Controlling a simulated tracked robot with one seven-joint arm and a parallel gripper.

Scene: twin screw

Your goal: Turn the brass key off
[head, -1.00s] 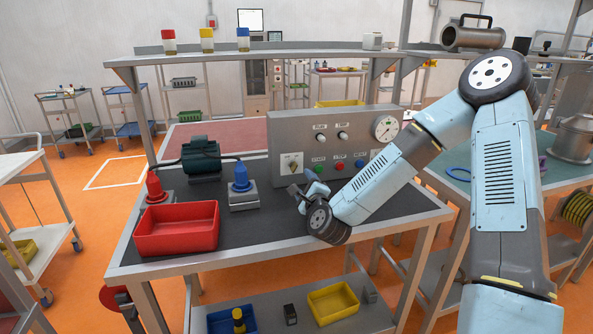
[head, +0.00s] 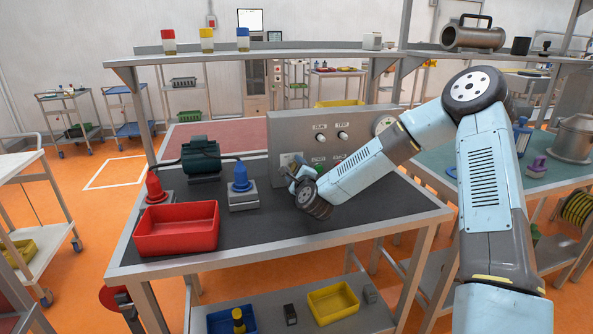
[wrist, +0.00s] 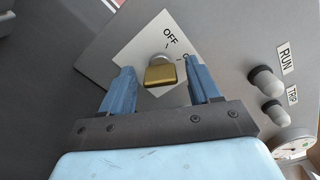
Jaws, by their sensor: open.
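The brass key (wrist: 160,74) sits in a silver lock on a white plate (wrist: 140,52) of the grey control panel (head: 290,125). In the wrist view the plate reads OFF at the upper side, and a second label is partly hidden by the right finger. My gripper (wrist: 159,68) is open, with one blue finger on each side of the key and gaps visible between them. I cannot tell which mark the key points to. In the head view my gripper (head: 297,170) is at the panel's lower left and hides the key.
RUN and TRIP lamps (wrist: 265,82) protrude right of the plate, with a gauge (wrist: 292,145) beyond. On the bench stand a red bin (head: 176,230), a blue-topped block (head: 242,190), a red-topped block (head: 155,188) and a green motor (head: 200,157). The bench's front middle is clear.

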